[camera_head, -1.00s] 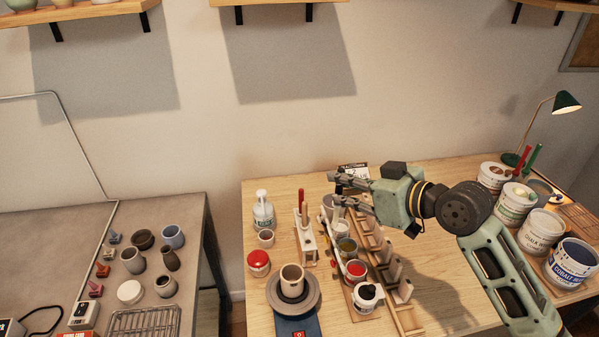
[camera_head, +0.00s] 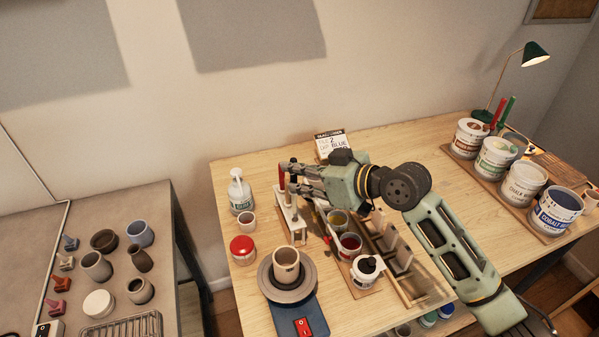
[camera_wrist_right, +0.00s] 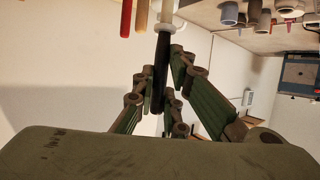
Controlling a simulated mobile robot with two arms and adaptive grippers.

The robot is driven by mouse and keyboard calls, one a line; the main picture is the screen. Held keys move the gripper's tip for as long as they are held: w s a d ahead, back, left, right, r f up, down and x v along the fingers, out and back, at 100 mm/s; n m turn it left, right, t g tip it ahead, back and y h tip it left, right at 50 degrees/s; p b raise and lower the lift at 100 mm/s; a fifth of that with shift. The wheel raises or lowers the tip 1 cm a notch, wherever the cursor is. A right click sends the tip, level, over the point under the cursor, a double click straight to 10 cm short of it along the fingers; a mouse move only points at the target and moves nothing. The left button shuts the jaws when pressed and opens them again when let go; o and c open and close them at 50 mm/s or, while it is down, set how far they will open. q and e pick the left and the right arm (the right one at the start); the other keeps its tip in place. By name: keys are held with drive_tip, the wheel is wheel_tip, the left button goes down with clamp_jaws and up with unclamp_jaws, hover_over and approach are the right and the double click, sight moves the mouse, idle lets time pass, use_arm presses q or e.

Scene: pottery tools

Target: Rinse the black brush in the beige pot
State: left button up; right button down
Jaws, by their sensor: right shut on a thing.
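My right gripper (camera_head: 288,178) is at the brush rack (camera_head: 292,220), with its fingers around an upright brush handle. In the wrist view the right gripper (camera_wrist_right: 160,85) is shut on the black brush (camera_wrist_right: 160,62), whose dark handle runs between the fingers. Its far end is near the white rack edge, and I cannot tell whether it is still in its slot. A beige pot (camera_head: 286,262) stands on the round wheel plate, in front of the rack. A smaller pale pot (camera_head: 247,222) stands left of the rack. My left gripper is not in view.
A red-handled tool (camera_head: 282,178) stands in the rack close to my fingers. A red-lidded jar (camera_head: 243,249) and a pump bottle (camera_head: 240,192) are at the left. Open paint jars (camera_head: 349,244) stand right of the rack.

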sight(296, 194)
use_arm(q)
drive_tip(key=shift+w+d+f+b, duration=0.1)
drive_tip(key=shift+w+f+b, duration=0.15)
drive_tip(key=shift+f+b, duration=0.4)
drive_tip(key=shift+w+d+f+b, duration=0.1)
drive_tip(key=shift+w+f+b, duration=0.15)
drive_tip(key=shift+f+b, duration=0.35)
use_arm(e)
wheel_tip(296, 194, down, 4)
drive_tip(key=shift+d+r, duration=0.1)
drive_tip(key=shift+d, duration=0.05)
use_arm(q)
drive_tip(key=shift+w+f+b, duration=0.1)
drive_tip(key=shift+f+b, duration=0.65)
use_arm(e)
drive_tip(key=shift+f, duration=1.15)
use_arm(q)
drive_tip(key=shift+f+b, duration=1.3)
use_arm(e)
drive_tip(key=shift+s+f, duration=0.1)
drive_tip(key=shift+f, duration=1.85)
drive_tip(key=c, duration=1.7)
unclamp_jaws()
drive_tip(key=shift+c, duration=0.2)
